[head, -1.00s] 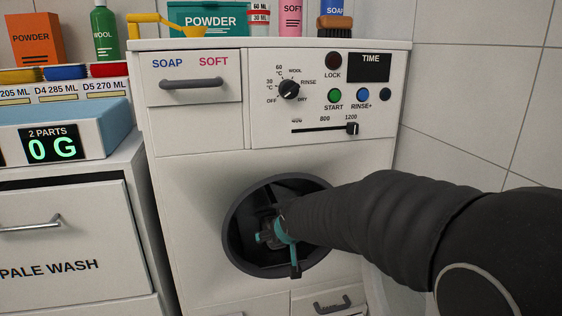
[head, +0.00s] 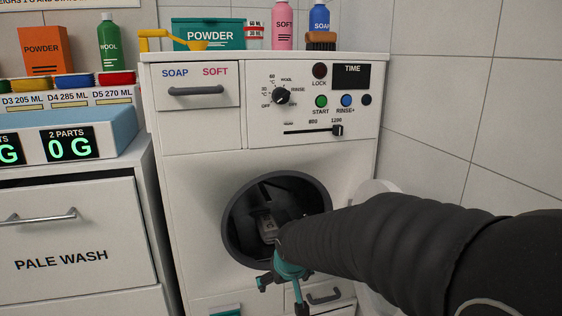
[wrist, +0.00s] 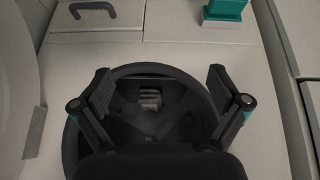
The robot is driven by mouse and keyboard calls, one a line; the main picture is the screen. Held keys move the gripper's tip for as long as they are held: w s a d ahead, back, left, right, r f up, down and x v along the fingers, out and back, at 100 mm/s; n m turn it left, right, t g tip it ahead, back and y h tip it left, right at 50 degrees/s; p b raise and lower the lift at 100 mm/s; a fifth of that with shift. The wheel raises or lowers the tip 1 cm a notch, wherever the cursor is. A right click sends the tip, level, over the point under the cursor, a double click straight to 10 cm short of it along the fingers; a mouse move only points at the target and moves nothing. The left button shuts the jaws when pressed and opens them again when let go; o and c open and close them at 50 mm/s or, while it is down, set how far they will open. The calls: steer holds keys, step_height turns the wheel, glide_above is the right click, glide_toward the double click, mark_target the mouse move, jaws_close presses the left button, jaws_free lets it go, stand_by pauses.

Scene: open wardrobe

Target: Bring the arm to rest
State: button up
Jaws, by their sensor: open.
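My gripper (head: 282,292) hangs just in front of the lower rim of the washer's round drum opening (head: 317,185), its teal-marked fingers pointing down in the head view. In the wrist view my gripper (wrist: 160,84) has its two dark fingers wide apart with nothing between them. The drum opening (wrist: 157,70) lies beyond them. A small light grey item (wrist: 149,99) is inside the drum; it also shows in the head view (head: 267,227). My arm reaches in from the right and hides part of the opening.
The round washer door (head: 378,190) stands open at the right, partly behind my arm. A small handle (head: 324,297) is low on the washer front (head: 195,180). The PALE WASH drawer (head: 65,240) is at the left. Bottles and a POWDER box (head: 210,34) stand on top.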

steer(key=s+d+r+m+p, duration=0.1)
steer(key=s+d+r, duration=0.2)
steer(key=s+d, duration=0.2)
steer(key=s+d+r+m+h+p, duration=0.1)
steer(key=s+d+r, duration=0.3)
steer(key=s, duration=0.7)
steer(key=s+d+r+m+p, duration=0.1)
steer(key=s+d+r, duration=0.3)
steer(key=s+d, duration=0.2)
steer(key=shift+s+r+m+p, duration=0.15)
steer(key=shift+s+m+p, duration=0.15)
steer(key=shift+s, duration=0.95)
